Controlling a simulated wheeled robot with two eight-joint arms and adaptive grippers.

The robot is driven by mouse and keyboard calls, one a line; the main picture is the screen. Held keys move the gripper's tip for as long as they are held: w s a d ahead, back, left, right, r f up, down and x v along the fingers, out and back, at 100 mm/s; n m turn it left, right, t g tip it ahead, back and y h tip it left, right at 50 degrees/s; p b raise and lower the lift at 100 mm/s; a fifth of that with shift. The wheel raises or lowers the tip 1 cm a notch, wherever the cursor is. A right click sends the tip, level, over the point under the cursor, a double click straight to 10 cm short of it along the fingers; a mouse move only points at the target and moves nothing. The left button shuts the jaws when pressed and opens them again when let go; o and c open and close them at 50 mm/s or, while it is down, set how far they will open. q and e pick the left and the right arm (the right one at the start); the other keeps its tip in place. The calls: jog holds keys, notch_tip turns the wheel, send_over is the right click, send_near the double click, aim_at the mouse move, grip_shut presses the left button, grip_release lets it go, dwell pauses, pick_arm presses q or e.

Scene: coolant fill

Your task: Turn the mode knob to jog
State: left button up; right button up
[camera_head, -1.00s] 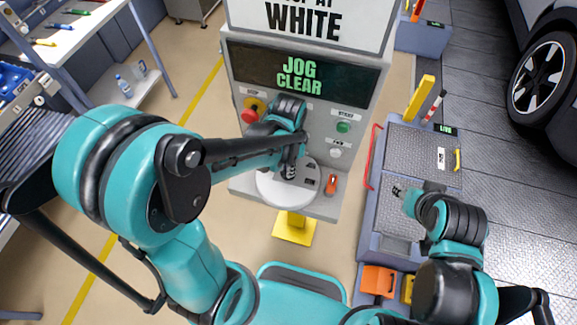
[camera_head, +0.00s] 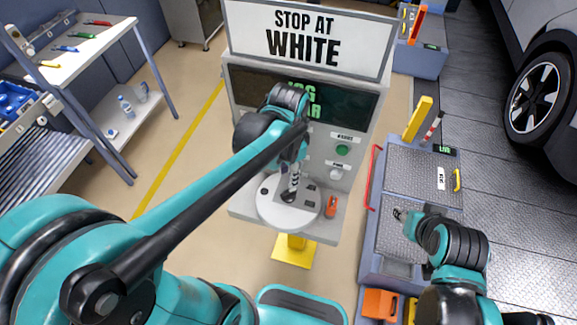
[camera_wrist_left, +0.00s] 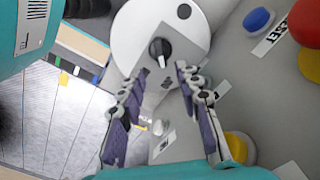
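The mode knob (camera_wrist_left: 160,50) is black with a light pointer mark, on a round white plate (camera_wrist_left: 130,30) in the left wrist view. In the head view, the plate (camera_head: 272,207) sits on the console's sloping shelf. My left gripper (camera_wrist_left: 163,76) is open in the wrist view, its two fingers apart and pointing at the knob, which shows just beyond the fingertips. I see no clear contact. In the head view the left gripper (camera_head: 293,180) is over the plate, mostly hidden by its own wrist. My right gripper (camera_head: 400,214) is far from the knob; its finger opening is unclear.
The console screen (camera_head: 350,103) is partly covered by my left arm. A sign (camera_head: 305,38) reads "STOP AT WHITE". A green button (camera_head: 342,150) and a red-orange switch (camera_head: 331,206) are nearby. The wrist view shows blue (camera_wrist_left: 257,19) and red (camera_wrist_left: 306,22) buttons at right.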

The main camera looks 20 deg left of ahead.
pick_arm(q)
jog(key=shift+r, duration=1.45)
jog(key=s+a+f+n+t+b, duration=0.1)
jog(key=f+n+t+b, duration=0.1)
jog(key=s+a+f+n+t+b, duration=0.1)
jog(key=s+f+n+t+b, duration=0.1)
jog(key=f+n+b, duration=0.1)
jog(key=s+a+f+n+t+b, duration=0.2)
jog(key=f+n+b, duration=0.1)
jog(key=shift+a, duration=0.1)
jog(key=shift+a+f+n+t+b, duration=0.2)
jog(key=shift+f+n+t+b, duration=0.1)
jog(key=shift+n+t+b, duration=0.25)
jog(key=shift+r, duration=0.1)
